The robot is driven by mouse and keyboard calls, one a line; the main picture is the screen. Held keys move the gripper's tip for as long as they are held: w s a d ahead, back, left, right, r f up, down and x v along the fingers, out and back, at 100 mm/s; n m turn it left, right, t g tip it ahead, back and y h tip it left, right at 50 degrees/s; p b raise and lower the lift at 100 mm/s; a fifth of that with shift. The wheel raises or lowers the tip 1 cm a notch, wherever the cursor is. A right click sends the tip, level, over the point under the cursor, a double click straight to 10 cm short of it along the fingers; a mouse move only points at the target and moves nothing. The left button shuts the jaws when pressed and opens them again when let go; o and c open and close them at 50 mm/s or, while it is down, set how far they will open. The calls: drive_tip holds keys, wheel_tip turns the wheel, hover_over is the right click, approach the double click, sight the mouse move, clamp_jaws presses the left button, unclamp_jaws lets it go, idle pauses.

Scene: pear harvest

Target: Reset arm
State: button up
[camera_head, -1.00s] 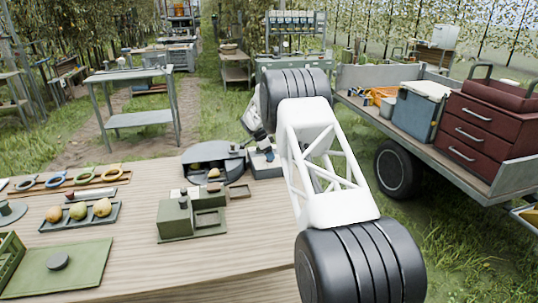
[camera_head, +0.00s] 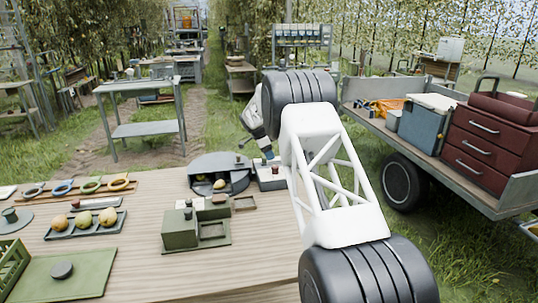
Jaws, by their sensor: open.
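My arm, white and black, rises from the lower right and bends over at the top. My gripper (camera_head: 266,150) is at its far end, small and partly dark, above the table's back edge near a small grey box (camera_head: 270,176). It is open, and I see nothing held in it. A yellow pear (camera_head: 219,184) lies in the dark round basin (camera_head: 207,163) just left of the gripper, apart from it. Several pears (camera_head: 84,220) lie in a dark tray (camera_head: 119,228) at the left. My forearm hides part of the table's right side.
A cart (camera_head: 450,172) with a red drawer chest (camera_head: 490,140) stands at the right. The table's front middle is bare.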

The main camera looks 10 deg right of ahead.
drive_tip(key=s+a+r+n+y, duration=0.1)
drive_tip(key=s+r+n, duration=0.2)
drive_tip(key=s+r, duration=0.65)
drive_tip(key=s+a+r+n+t, duration=0.1)
drive_tip(key=s+r+n, duration=0.35)
drive_tip(key=s, duration=0.85)
drive_tip(key=s+a+r+n+y, duration=0.1)
drive_tip(key=s+a+r, duration=0.1)
drive_tip(key=s+r, duration=0.85)
drive_tip(key=s+a+n+t+y, duration=0.15)
drive_tip(key=s+n, duration=0.35)
drive_tip(key=s, duration=2)
drive_tip(key=s+a+f+n, duration=0.1)
drive_tip(key=s+f+n, duration=0.1)
drive_tip(key=s, duration=0.7)
drive_tip(key=s+f+n, duration=0.2)
drive_tip(key=s+f, duration=0.2)
drive_tip(key=s, duration=0.6)
drive_tip(key=shift+a+f+y, duration=0.2)
drive_tip(key=shift+a+y, duration=0.15)
drive_tip(key=shift+y, duration=0.1)
